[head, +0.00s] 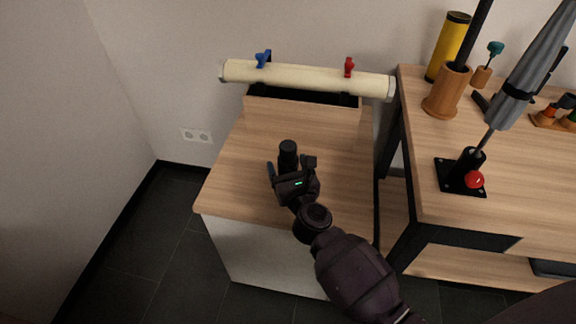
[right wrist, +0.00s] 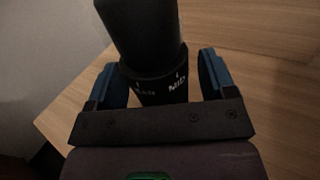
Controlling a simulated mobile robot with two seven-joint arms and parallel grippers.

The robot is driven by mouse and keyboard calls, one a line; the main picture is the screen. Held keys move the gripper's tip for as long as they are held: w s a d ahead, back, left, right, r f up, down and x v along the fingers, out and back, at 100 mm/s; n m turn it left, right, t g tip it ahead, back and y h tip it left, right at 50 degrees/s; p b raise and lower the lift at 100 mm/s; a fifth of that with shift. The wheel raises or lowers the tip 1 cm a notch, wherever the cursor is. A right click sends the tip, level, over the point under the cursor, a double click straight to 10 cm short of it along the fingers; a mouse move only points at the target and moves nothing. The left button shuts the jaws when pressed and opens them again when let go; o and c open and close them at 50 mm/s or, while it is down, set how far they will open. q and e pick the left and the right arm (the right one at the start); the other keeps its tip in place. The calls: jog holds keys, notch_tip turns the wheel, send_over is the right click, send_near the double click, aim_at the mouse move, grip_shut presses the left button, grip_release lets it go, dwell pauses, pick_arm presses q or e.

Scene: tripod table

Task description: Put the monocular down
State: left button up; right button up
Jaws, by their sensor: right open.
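The monocular (head: 288,153) is a black cylinder over the bare wooden top of the low cabinet (head: 228,178); it looks upright, and its base is hidden by my gripper. My right gripper (head: 290,167) is around it, with its blue fingers open on either side. In the right wrist view the monocular (right wrist: 150,50), with white lettering near its lower end, stands between the fingers of the right gripper (right wrist: 160,72). Gaps show between it and both fingers. I cannot tell for certain that its base touches the wood. My left gripper is not in view.
Behind is a wooden box (head: 300,118) with a cream tube (head: 310,77) across it, carrying blue and red knobs. To the right, a workbench (head: 425,150) holds a grey tool on a black stand (head: 452,175) and a yellow cylinder (head: 447,48). The cabinet top is clear around the monocular.

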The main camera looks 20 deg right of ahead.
jog(key=shift+r, duration=0.1)
jog(key=shift+r, duration=0.2)
jog(key=s, duration=0.7)
jog(key=s+a, duration=0.1)
jog(key=s, duration=0.2)
jog(key=shift+s+f, duration=0.25)
jog(key=shift+f, duration=0.05)
jog(key=shift+s+r, duration=0.15)
jog(key=shift+s, duration=0.6)
